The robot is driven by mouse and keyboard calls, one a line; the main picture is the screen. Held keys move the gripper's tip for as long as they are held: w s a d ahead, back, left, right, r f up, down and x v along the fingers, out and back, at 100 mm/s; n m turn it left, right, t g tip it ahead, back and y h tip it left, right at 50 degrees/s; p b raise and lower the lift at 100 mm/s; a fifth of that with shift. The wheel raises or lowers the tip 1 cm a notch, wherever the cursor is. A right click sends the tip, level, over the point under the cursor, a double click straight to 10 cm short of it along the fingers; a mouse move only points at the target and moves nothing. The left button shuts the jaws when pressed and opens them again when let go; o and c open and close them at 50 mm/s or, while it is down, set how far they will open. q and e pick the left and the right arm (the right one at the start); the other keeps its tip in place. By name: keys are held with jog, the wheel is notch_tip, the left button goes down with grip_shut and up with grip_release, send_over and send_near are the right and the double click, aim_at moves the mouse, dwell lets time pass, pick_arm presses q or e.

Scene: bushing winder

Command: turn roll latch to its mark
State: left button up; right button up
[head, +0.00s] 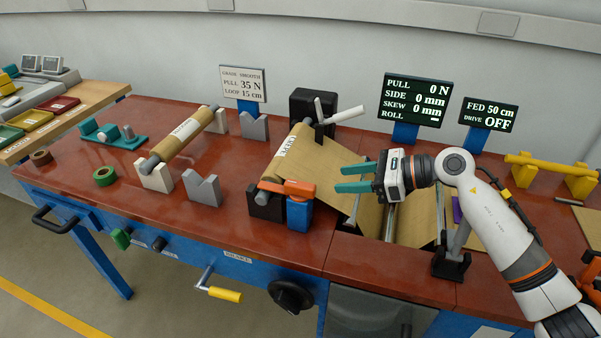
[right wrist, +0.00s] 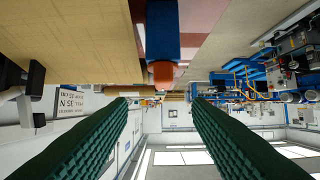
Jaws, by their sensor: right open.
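The orange lever (head: 287,187), which looks like the roll latch, lies across the front end of the brown paper roll, beside a blue block (head: 299,215) and a black bearing stand (head: 265,203). I cannot make out its mark. My right gripper (head: 338,179) is open and empty, to the right of the lever and apart from it, with its teal fingers pointing left. In the right wrist view the orange lever end (right wrist: 163,73) and the blue block (right wrist: 163,30) show above the gap between the open fingers (right wrist: 161,102). My left gripper is not in view.
A white lever (head: 343,114) stands by the back bearing. Paper web (head: 335,170) runs under my gripper to rollers (head: 390,222). The display (head: 415,100) reads pull 0 N, with a dash for roll. A spare roll (head: 185,132) rests on stands at left. The red table front is clear.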

aim_at(303, 184)
jog(key=p+x, duration=0.3)
jog(key=x, duration=0.8)
jog(key=shift+s+a+p, duration=0.15)
jog(key=shift+a+p, duration=0.05)
jog(key=shift+p, duration=0.15)
jog(key=shift+a+f, duration=0.15)
jog(key=shift+a, duration=0.05)
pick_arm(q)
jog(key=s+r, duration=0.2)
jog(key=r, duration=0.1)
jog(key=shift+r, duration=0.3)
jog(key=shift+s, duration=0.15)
pick_arm(e)
jog(key=shift+c, duration=0.7)
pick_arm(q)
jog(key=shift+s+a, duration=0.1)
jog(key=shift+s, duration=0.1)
pick_arm(e)
grip_shut()
